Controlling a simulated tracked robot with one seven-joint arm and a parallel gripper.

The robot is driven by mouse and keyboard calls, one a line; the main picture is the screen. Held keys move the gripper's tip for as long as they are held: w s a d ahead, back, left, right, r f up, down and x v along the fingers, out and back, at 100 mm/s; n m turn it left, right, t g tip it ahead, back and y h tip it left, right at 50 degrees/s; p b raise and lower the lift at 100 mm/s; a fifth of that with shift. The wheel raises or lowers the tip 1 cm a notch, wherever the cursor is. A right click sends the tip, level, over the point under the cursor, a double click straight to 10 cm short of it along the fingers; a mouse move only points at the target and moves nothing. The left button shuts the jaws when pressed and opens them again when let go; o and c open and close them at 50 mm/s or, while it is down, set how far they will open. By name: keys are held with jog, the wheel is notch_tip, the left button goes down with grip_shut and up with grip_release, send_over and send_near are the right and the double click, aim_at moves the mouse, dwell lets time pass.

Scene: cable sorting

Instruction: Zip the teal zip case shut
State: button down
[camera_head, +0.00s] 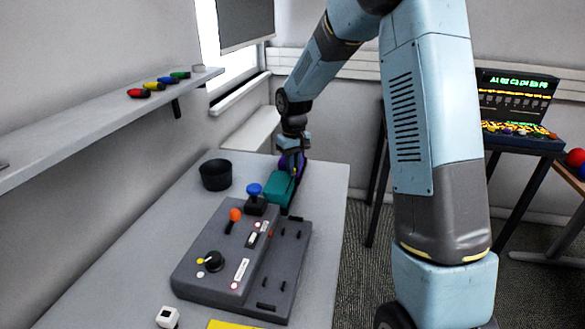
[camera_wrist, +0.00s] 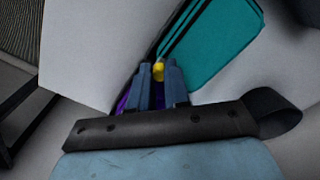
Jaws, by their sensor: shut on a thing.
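The teal zip case (camera_head: 279,188) lies at the far end of the grey table, behind the control box. In the wrist view the case (camera_wrist: 215,45) fills the upper middle, with dark lines along its left edge. My gripper (camera_head: 292,166) is at the far end of the case. In the wrist view my gripper (camera_wrist: 159,72) is shut on a small yellow piece (camera_wrist: 159,70), which looks like the zip pull, at the case's lower left corner. The fingers hide most of the pull. How far the zip is closed cannot be told.
A purple thing (camera_wrist: 124,101) shows partly behind the fingers. A black cup (camera_head: 215,175) stands left of the case. A grey control box (camera_head: 215,285) with a blue knob (camera_head: 254,190) and an orange knob (camera_head: 235,214) takes up the near table. A shelf (camera_head: 100,118) runs along the left wall.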

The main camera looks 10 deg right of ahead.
jog(key=c, duration=1.1)
grip_release()
notch_tip(320, 180, up, 14)
jog(key=shift+f, duration=0.15)
jog(key=s+d+r+m+t, duration=0.1)
jog(key=s+d+r, duration=0.2)
jog(key=s+r, duration=0.35)
jog(key=s+d+r+m+t, duration=0.1)
jog(key=s+d+r+t, duration=0.15)
jog(key=s, duration=0.75)
jog(key=s+d+m, duration=0.1)
jog(key=s, duration=0.5)
jog(key=s+d+t, duration=0.1)
jog(key=s+d, duration=0.1)
jog(key=s, duration=0.4)
jog(key=s+d+m+t, duration=0.1)
jog(key=s+d, duration=0.1)
jog(key=s, duration=0.4)
jog(key=shift+d+f+m, duration=0.15)
jog(key=shift+f+m, duration=0.15)
jog(key=shift+f, duration=0.1)
